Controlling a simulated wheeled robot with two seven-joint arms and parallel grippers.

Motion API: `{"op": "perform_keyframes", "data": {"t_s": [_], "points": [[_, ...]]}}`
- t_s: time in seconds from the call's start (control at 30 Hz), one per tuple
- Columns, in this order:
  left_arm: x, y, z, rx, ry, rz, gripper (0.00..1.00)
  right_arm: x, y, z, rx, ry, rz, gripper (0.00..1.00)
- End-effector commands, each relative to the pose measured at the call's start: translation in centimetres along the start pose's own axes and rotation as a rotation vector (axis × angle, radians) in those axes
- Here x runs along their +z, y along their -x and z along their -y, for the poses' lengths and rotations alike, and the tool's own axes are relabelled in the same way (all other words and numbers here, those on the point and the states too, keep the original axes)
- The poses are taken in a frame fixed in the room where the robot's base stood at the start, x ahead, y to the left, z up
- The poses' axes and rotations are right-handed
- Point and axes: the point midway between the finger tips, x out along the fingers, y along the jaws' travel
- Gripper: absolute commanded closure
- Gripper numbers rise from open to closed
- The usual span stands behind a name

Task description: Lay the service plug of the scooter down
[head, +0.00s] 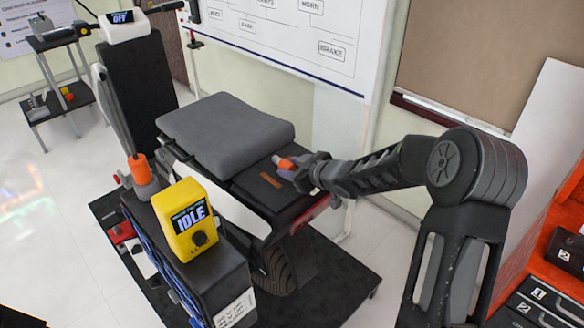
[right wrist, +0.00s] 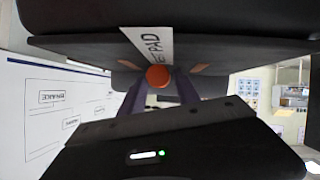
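The scooter (head: 225,135) stands with its grey seat pad (head: 225,125) in front of my right gripper (head: 290,167). An orange plug (head: 285,163), which looks like the service plug, is at the tip of that gripper, by the scooter's black rear deck (head: 262,188). In the right wrist view its round orange end (right wrist: 158,76) sits between the two converging fingers, which look shut on it. Whether the plug touches the deck is hidden. My left gripper is not in view.
Red-orange shelving with black cases (head: 540,300) is at right. A whiteboard (head: 285,35) is behind.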

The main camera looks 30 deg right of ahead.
Motion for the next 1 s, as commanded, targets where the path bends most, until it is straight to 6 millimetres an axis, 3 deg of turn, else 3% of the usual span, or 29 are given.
{"op": "perform_keyframes", "data": {"t_s": [0.2,0.47,0.8,1.0], "points": [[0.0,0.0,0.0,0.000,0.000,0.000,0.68,0.6,-0.2,0.8,-0.015,0.000,0.012,0.49],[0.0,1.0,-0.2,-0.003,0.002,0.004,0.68,-0.7,0.9,0.3,-0.012,0.001,0.010,0.49],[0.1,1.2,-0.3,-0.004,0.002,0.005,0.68,-1.0,8.2,-0.1,-0.004,0.001,0.005,0.49],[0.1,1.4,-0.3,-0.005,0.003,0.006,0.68,-0.9,11.4,-0.1,-0.004,0.002,0.004,0.49]]}}
